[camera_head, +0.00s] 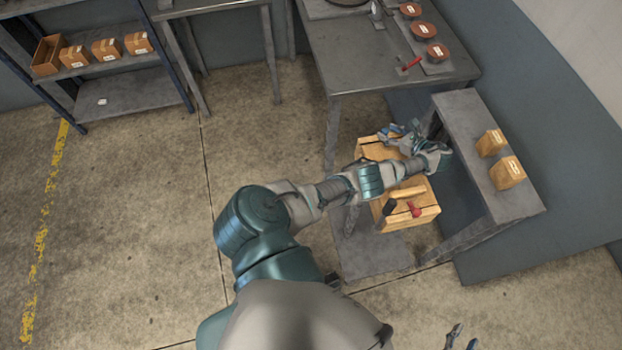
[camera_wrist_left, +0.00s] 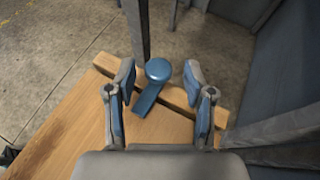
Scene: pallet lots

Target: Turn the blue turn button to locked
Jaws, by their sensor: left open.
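The blue turn button (camera_wrist_left: 158,70) is a round blue knob with a flat blue bar (camera_wrist_left: 148,98) pointing down and to the left. It sits at a wooden strip on a light wooden box (camera_wrist_left: 60,132). My left gripper (camera_wrist_left: 152,78) is open, with its blue-padded fingers on either side of the knob and visible gaps to both. In the head view, my left gripper (camera_head: 396,134) is over the far end of the wooden box (camera_head: 425,219); the blue button cannot be told from the fingers there. My right gripper (camera_head: 462,338) shows only its parted fingertips at the bottom edge.
The box's near end bears a red part (camera_head: 415,209) and a dark-ended wooden handle (camera_head: 390,206). A grey bench (camera_head: 462,105) with two small cartons (camera_head: 507,173) stands close on the right. A grey table (camera_head: 350,60) stands behind. Floor to the left is clear.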

